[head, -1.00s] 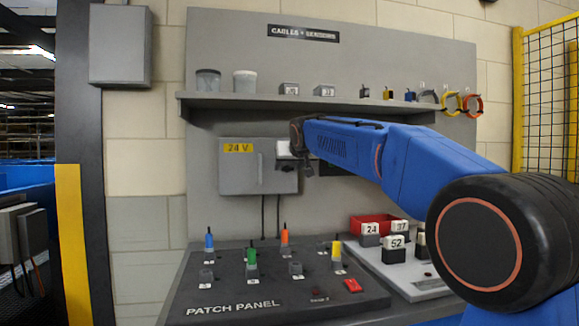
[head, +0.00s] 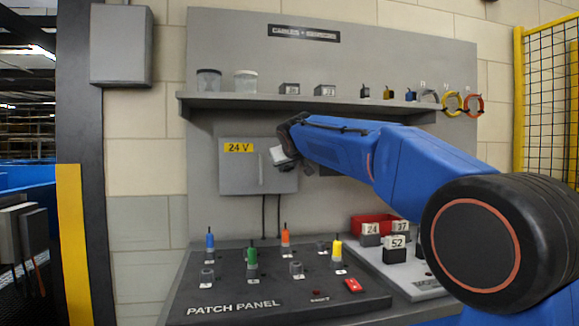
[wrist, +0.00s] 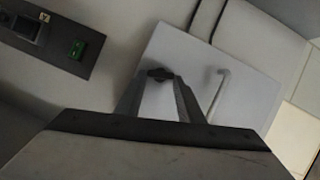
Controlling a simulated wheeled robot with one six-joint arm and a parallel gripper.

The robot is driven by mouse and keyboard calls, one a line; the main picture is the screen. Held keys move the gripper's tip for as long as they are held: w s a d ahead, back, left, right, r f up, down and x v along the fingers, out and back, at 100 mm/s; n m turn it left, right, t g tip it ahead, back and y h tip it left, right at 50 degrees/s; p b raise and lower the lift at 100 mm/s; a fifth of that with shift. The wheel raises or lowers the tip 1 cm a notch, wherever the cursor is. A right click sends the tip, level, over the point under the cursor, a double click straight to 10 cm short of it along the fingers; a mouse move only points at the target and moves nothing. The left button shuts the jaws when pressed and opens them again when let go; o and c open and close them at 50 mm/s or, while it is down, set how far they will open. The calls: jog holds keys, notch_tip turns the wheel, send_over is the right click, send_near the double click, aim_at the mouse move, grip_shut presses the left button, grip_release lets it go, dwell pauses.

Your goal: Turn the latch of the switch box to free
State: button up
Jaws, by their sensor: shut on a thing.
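The switch box (head: 232,180) is a grey wall box with a yellow 24 V label, behind the patch panel. In the wrist view its pale door (wrist: 240,65) appears tilted, with a light bar handle (wrist: 218,95) on it. The latch (wrist: 159,73) is a small dark knob on the door, seen between my fingertips. My gripper (wrist: 160,82) is shut on the latch, one finger on each side. In the head view my gripper (head: 283,158) is tilted at the box's right side; its fingertips and the latch cannot be made out there.
A shelf (head: 300,102) with jars and small parts runs above the box. The patch panel (head: 220,290) with several coloured plugs lies below. A dark panel with a green switch (wrist: 77,49) is beside the box. A red bin (head: 362,222) stands lower right.

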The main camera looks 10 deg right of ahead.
jog(key=shift+a+n+h, duration=0.3)
jog(key=shift+n+h, duration=0.4)
jog(key=shift+n, duration=0.3)
jog(key=n, duration=0.1)
jog(key=n+h, duration=0.1)
jog(key=n+t, duration=0.1)
jog(key=shift+a+f+h, duration=0.25)
jog(key=shift+f+h, duration=0.05)
jog(key=shift+h, duration=0.1)
jog(key=n, duration=0.1)
jog(key=n+t+h, duration=0.1)
jog(key=n, duration=0.1)
jog(key=shift+a+f, duration=0.1)
jog(key=shift+f, duration=0.2)
jog(key=shift+f+n+t+h, duration=0.25)
jog(key=shift+n+t+h, duration=0.3)
jog(key=shift+n, duration=1.05)
jog(key=o, duration=1.1)
jog(key=shift+c, duration=0.2)
jog(key=shift+s, duration=0.1)
